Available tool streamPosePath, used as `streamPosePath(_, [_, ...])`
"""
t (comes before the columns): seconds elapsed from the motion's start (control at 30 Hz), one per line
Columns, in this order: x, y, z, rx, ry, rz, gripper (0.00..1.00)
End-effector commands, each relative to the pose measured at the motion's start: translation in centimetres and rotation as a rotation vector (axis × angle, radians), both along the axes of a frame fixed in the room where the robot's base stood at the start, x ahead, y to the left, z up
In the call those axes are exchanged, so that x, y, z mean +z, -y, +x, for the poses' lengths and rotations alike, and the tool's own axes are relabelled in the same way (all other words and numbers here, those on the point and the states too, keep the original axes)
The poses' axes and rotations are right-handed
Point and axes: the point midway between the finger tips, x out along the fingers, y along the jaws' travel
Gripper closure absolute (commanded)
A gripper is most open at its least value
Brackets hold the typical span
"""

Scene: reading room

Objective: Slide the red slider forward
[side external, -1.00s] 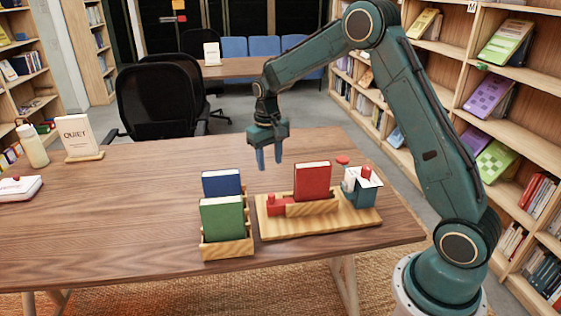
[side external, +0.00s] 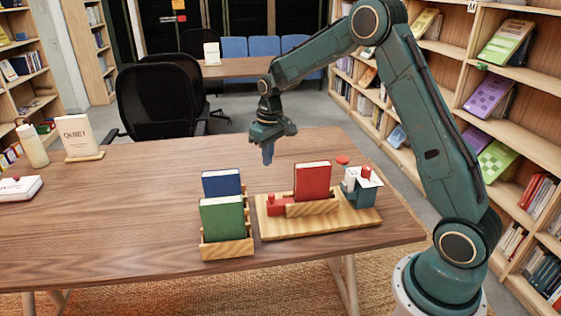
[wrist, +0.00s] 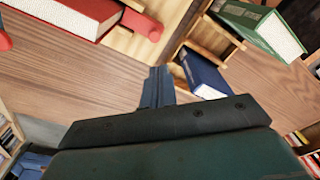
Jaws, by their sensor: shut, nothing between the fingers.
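The red slider (side external: 277,207), a small red block with an upright knob, sits at the left end of a light wooden board (side external: 345,222), beside a red book (side external: 312,182). The slider also shows at the top of the wrist view (wrist: 142,23). My gripper (side external: 268,157) is shut and empty, pointing down above the table behind the board. Its closed blue fingers (wrist: 158,78) are apart from the slider in the wrist view.
A wooden rack (side external: 228,249) with a blue book (side external: 222,183) and a green book (side external: 222,218) stands left of the board. A teal box (side external: 362,195) with a red knob stands at the board's right end.

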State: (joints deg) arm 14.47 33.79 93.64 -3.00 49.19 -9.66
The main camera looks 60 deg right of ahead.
Motion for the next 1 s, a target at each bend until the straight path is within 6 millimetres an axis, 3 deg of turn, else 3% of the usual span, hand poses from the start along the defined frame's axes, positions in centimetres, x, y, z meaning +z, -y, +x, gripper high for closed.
streamPosePath(0.43, [-1.8, -0.8, 1.1, 0.580, 0.232, 0.060, 1.00])
streamPosePath(0.63, [-1.9, -1.1, 1.3, 0.663, 0.275, 0.061, 1.00])
streamPosePath(1.0, [-2.6, -1.3, 1.6, 0.665, 0.275, 0.062, 1.00])
